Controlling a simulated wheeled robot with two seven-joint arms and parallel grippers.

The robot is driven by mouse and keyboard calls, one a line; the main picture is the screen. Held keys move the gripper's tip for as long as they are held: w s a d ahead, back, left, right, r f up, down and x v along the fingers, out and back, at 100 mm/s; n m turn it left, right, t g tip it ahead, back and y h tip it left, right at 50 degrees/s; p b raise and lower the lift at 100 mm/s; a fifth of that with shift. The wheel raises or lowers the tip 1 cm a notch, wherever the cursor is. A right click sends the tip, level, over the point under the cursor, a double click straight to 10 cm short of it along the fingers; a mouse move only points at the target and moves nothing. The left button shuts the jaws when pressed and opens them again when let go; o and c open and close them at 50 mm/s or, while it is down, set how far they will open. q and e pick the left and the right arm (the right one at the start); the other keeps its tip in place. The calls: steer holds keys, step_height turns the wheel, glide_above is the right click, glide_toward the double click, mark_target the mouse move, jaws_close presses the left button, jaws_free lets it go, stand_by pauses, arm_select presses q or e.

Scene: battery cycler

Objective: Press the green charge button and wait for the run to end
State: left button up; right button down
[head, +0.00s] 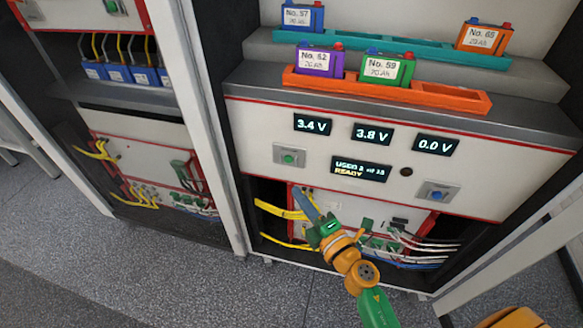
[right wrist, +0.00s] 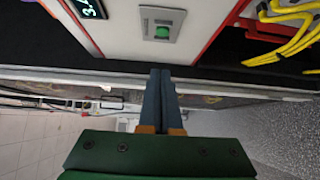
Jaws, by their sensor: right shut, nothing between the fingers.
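The green charge button (head: 289,159) sits in a grey square plate on the left of the white cycler panel. It also shows in the right wrist view (right wrist: 162,32), beyond the fingertips. My right gripper (head: 299,192) is shut and empty, its blue fingers pointing up at the panel just below the button; in the right wrist view the fingertips (right wrist: 160,72) look apart from it. The status screen (head: 360,169) shows READY under a small "USED" line. Three displays read 3.4 V (head: 313,125), 3.8 V (head: 372,134) and 0.0 V (head: 435,146). My left gripper is out of view.
A blue button (head: 437,192) and a dark round lamp (head: 406,171) are at the panel's right. An orange tray (head: 450,96) and a teal tray (head: 390,45) hold labelled batteries above. Yellow cables (head: 280,210) hang in the bay below.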

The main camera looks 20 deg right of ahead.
glide_toward(284, 159)
steer(key=w+a, duration=0.2)
steer(key=a, duration=0.1)
steer(key=w, duration=0.1)
steer(key=w+d, duration=0.1)
steer(key=w+b, duration=0.1)
steer(key=shift+w+d+f, duration=0.1)
steer(key=shift+d+f, duration=0.1)
steer(key=shift+d, duration=0.05)
steer(key=shift+w+d, duration=0.2)
